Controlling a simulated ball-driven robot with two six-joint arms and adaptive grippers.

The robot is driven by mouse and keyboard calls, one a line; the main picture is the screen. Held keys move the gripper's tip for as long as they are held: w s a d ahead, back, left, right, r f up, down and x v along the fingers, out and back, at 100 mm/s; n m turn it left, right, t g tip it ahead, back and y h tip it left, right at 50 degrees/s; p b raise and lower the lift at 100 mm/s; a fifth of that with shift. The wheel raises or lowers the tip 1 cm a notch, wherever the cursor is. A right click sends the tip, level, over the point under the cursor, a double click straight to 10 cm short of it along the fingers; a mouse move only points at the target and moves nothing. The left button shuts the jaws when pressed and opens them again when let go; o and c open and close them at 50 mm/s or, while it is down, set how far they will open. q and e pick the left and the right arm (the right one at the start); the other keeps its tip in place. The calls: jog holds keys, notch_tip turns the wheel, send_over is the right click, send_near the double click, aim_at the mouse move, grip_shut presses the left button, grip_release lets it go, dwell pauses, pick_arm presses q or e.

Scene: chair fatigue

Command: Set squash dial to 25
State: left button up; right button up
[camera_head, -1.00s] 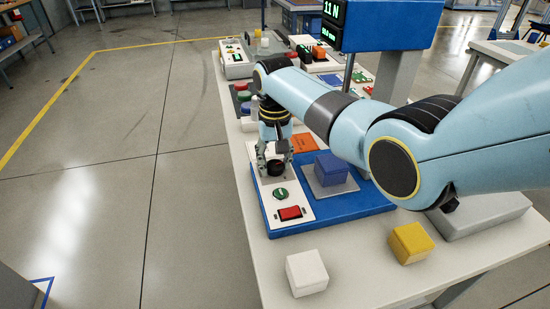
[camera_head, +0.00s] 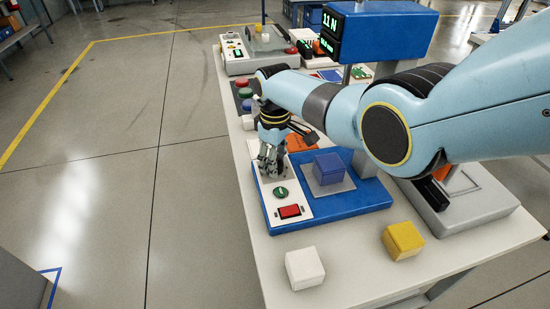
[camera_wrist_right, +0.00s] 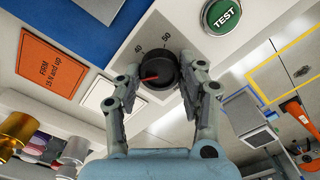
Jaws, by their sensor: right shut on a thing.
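The squash dial is a black round knob (camera_wrist_right: 160,70) with a red pointer, on the white panel of the blue press (camera_head: 350,209). In the right wrist view its pointer aims left and slightly down, away from the visible marks 40 and 50. The mark at the pointer's tip is not readable, with a finger close by. My right gripper (camera_wrist_right: 158,66) has a finger on each side of the dial and is shut on it. In the head view the gripper (camera_head: 271,168) largely hides the dial. My left gripper is not in view.
A green TEST button (camera_wrist_right: 222,14) and a red switch (camera_head: 289,211) sit near the dial. A blue block (camera_head: 328,168) rests on the press plate. A white cube (camera_head: 304,268) and yellow cube (camera_head: 403,240) stand in front. An orange card (camera_wrist_right: 50,63) lies beyond.

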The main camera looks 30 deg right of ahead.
jog(key=shift+n, duration=0.6)
jog(key=o, duration=1.2)
